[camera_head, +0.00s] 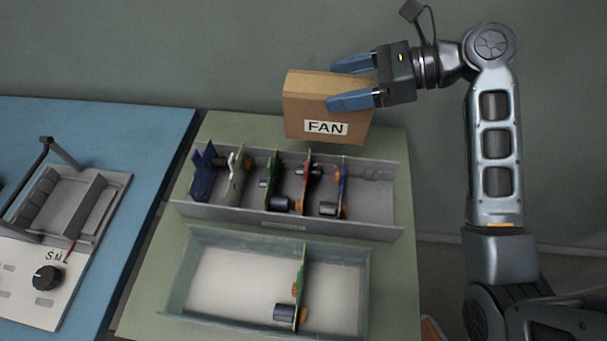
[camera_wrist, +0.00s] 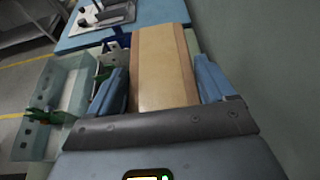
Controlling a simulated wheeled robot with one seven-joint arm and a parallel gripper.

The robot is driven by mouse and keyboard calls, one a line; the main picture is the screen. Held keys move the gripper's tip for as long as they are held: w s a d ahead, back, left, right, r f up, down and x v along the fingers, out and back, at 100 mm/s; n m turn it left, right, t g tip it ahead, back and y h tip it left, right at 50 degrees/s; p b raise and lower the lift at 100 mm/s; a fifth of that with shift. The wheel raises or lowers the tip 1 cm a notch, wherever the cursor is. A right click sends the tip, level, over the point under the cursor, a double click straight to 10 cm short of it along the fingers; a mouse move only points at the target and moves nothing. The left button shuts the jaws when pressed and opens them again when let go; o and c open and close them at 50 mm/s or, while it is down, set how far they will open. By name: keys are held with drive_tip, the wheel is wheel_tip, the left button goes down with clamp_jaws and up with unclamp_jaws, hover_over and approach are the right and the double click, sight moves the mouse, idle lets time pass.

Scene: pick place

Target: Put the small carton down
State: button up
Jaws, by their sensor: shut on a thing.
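The small carton (camera_head: 325,108) is a brown cardboard box with a white label reading FAN. It is at the back of the green table (camera_head: 393,268), behind the grey divided tray. My gripper (camera_head: 352,84) comes from the right with its blue fingers shut on the carton. In the wrist view the carton (camera_wrist: 163,68) stands between the two fingers (camera_wrist: 165,90), its long face filling the gap.
A grey tray (camera_head: 285,227) holds several upright circuit boards in slots. In front of it, a translucent bin (camera_head: 225,283) holds one green board (camera_head: 299,288). A blue table (camera_head: 110,135) at the left bears a grey device (camera_head: 65,205) with a knob. A wall rises behind.

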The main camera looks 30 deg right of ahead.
sight(340, 122)
drive_tip(key=shift+f+b, duration=0.45)
drive_tip(key=shift+f, duration=3.9)
drive_tip(key=shift+f, duration=0.1)
drive_tip(key=o, duration=1.7)
